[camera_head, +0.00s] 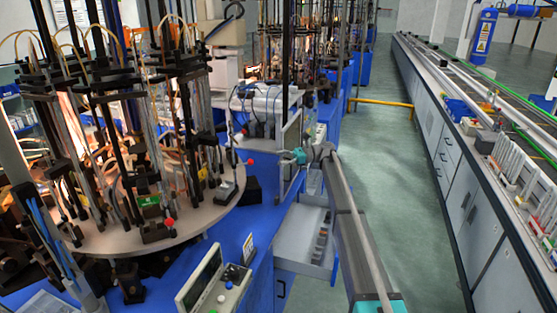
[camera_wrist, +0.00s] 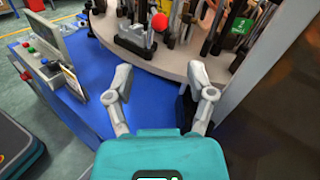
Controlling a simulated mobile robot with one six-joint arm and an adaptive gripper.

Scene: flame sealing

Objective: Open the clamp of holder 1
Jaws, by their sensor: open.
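My gripper (camera_wrist: 160,94) shows in the wrist view with its two grey fingers spread wide and nothing between them. In the head view my gripper (camera_head: 290,158) is at the right of the round table, apart from it. A holder clamp with a red ball knob (camera_wrist: 160,21) stands near the table edge in the wrist view, beyond the fingertips. Its dark base (camera_wrist: 135,42) rests on the table. In the head view a red knob (camera_head: 250,161) sits near the right rim, and another red knob (camera_head: 170,222) is near the front rim. I cannot tell which is holder 1.
The round beige table (camera_head: 205,225) carries several upright black rods and glass tubes. A control panel with buttons (camera_head: 228,285) stands on the blue bench (camera_head: 240,225) in front. An open drawer (camera_head: 303,240) sits below my arm. The aisle floor (camera_head: 390,200) at right is clear.

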